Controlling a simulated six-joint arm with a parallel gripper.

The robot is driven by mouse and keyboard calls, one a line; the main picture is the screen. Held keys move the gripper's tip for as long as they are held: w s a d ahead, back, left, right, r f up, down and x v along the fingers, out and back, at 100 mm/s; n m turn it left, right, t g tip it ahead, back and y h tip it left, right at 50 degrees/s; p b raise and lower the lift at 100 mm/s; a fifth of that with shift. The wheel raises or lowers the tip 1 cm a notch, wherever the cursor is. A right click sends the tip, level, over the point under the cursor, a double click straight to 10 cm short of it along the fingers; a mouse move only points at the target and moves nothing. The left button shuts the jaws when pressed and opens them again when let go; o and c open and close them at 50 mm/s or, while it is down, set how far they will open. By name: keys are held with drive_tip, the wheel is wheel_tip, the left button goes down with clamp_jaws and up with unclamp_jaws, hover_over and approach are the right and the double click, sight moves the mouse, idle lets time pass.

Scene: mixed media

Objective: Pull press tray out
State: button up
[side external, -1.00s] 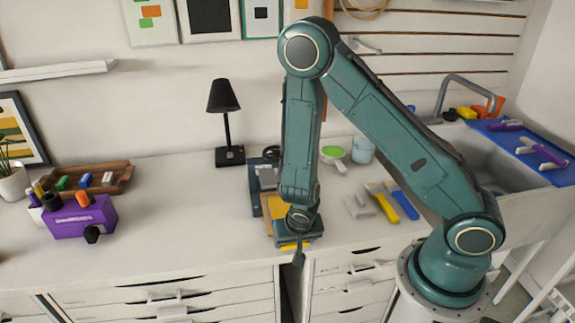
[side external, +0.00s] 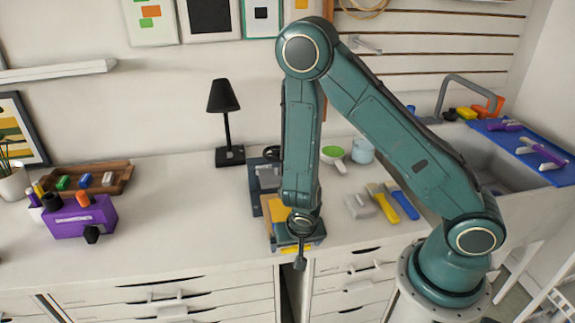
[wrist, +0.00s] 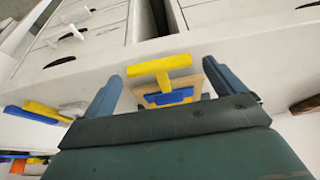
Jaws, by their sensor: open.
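The press (side external: 256,190) is a dark blue-grey frame on the counter, largely hidden behind my arm in the side view. Its tray shows as a yellow piece (side external: 277,212) beside my wrist. In the wrist view a yellow T-shaped handle (wrist: 160,66) stands out from a tan and blue tray part (wrist: 168,96). My gripper (wrist: 163,74) is open, with one blue finger on each side of the handle and a visible gap to both. In the side view my gripper (side external: 300,255) is low at the counter's front edge, in front of the press.
A black lamp (side external: 226,125) stands behind and left of the press. Drawers with handles (side external: 175,310) are below the counter edge.

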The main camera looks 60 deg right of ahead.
drive_tip(key=v, duration=1.3)
drive_tip(key=shift+r, duration=0.3)
drive_tip(key=shift+s+a, duration=0.1)
drive_tip(key=shift+r, duration=0.1)
idle(0.4)
drive_tip(key=s+d+r+n+t+y, duration=0.1)
drive_tip(key=s+r+n, duration=0.3)
drive_tip(key=r, duration=0.6)
drive_tip(key=s+d+r+n+t+y, duration=0.1)
drive_tip(key=s+r+n, duration=0.4)
drive_tip(key=r, duration=0.6)
drive_tip(key=shift+s+d+r+y, duration=0.25)
drive_tip(key=shift+s+d+y, duration=0.4)
drive_tip(key=shift+s, duration=0.55)
idle(0.7)
